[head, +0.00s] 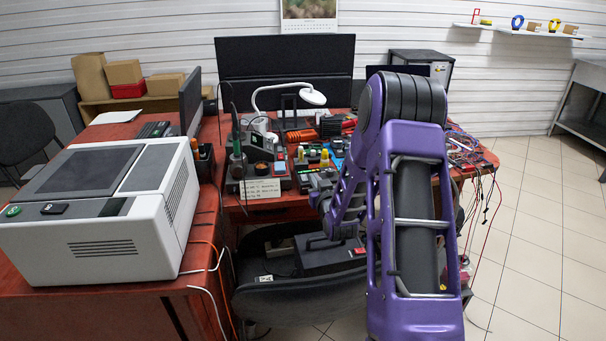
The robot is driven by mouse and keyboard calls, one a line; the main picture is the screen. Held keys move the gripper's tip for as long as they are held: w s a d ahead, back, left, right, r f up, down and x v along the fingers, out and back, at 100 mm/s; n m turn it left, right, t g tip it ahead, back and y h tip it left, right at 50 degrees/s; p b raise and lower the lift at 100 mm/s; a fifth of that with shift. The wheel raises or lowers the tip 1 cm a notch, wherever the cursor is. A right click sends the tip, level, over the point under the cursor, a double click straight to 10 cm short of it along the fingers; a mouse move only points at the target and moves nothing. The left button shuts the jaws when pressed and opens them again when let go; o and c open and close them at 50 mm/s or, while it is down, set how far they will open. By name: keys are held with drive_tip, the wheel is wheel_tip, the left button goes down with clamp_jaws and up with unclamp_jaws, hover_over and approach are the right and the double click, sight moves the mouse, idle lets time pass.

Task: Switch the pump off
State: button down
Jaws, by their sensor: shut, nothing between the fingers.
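My purple arm rises large at right of centre in the head view, then bends down and left over the front of the far bench. Its wrist end is beside a black boxy shape (325,257) with a small red patch. I cannot tell what this shape is. I cannot make out my gripper's fingers there. No thing in view can be surely told as the pump or its switch. Small parts on the far bench (270,203) are too small to identify, and my arm hides some of them.
A grey-white machine (105,205) with a green button stands on the near left red bench. A black chair (300,298) stands before the far bench. A white lamp (313,97), monitors (285,62) and loose wires crowd the far bench. The tiled floor (545,235) at right is clear.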

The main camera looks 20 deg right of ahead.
drive_tip(key=shift+a, duration=0.1)
idle(0.3)
hover_over(306, 182)
drive_tip(key=shift+s+f+b, duration=0.25)
drive_tip(key=shift+f+b, duration=0.05)
drive_tip(key=shift+f, duration=0.4)
wheel_tip(306, 182, down, 3)
drive_tip(key=shift+w+r, duration=0.1)
drive_tip(key=shift+f, duration=0.55)
